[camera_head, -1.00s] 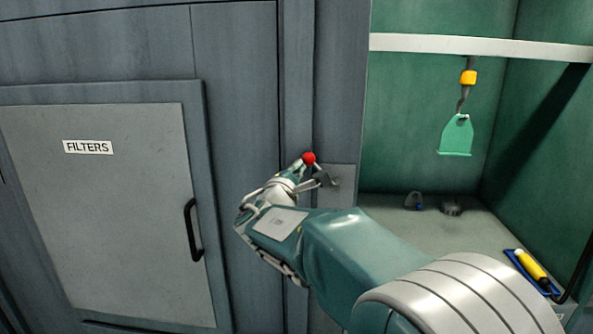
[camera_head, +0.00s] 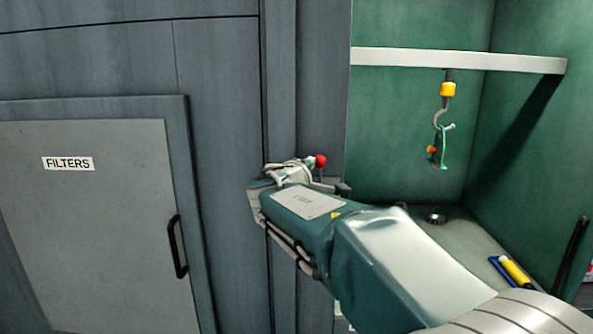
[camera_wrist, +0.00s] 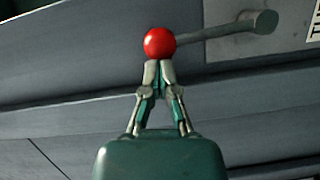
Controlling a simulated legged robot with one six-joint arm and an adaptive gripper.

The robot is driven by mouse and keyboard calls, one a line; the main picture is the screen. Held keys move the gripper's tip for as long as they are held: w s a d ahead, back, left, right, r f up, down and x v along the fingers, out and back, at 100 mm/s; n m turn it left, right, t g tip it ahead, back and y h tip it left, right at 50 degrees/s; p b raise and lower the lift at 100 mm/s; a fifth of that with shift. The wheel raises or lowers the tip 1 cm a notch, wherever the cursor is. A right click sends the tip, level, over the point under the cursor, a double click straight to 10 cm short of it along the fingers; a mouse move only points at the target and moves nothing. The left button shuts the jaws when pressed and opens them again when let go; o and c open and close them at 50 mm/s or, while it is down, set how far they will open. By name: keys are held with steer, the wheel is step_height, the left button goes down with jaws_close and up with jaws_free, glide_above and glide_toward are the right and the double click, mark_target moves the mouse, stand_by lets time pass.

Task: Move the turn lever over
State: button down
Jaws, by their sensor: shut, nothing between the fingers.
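The turn lever has a red ball knob (camera_head: 320,161) at the end of a thin rod, beside the cabinet opening. In the wrist view the red ball (camera_wrist: 159,43) shows in front of my fingertips. Its grey rod (camera_wrist: 215,32) runs right to a round pivot (camera_wrist: 265,21) on a grey plate (camera_wrist: 232,46). My gripper (camera_wrist: 159,68) is shut with nothing between its fingers. Its tips are at the lower side of the ball and appear to touch it. In the head view my gripper (camera_head: 302,167) is just left of the ball, and my arm hides most of the plate.
A hook (camera_head: 440,118) hangs from a white beam (camera_head: 460,60) in the green bay, with a small green part (camera_head: 444,150) on it. A grey cap (camera_head: 436,215) and a yellow cylinder (camera_head: 515,271) lie on the shelf. A FILTERS door (camera_head: 85,220) is at left.

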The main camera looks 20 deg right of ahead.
steer(key=d+m, duration=0.1)
steer(key=s+d+m, duration=0.1)
steer(key=shift+d+r+m+y, duration=0.25)
steer(key=shift+d+m+y, duration=0.05)
steer(key=shift+s+d+f+m+g+y, duration=0.15)
steer(key=shift+s+d+f+m+y, duration=0.15)
steer(key=shift+d+m, duration=0.55)
steer(key=shift+s+d+f+m+g+y, duration=0.25)
steer(key=shift+d+m+y, duration=0.2)
steer(key=shift+d+m, duration=0.45)
steer(key=shift+s+d+f+m+g+y, duration=0.1)
steer(key=shift+s+d+f+m+y, duration=0.2)
steer(key=shift+d+m, duration=0.55)
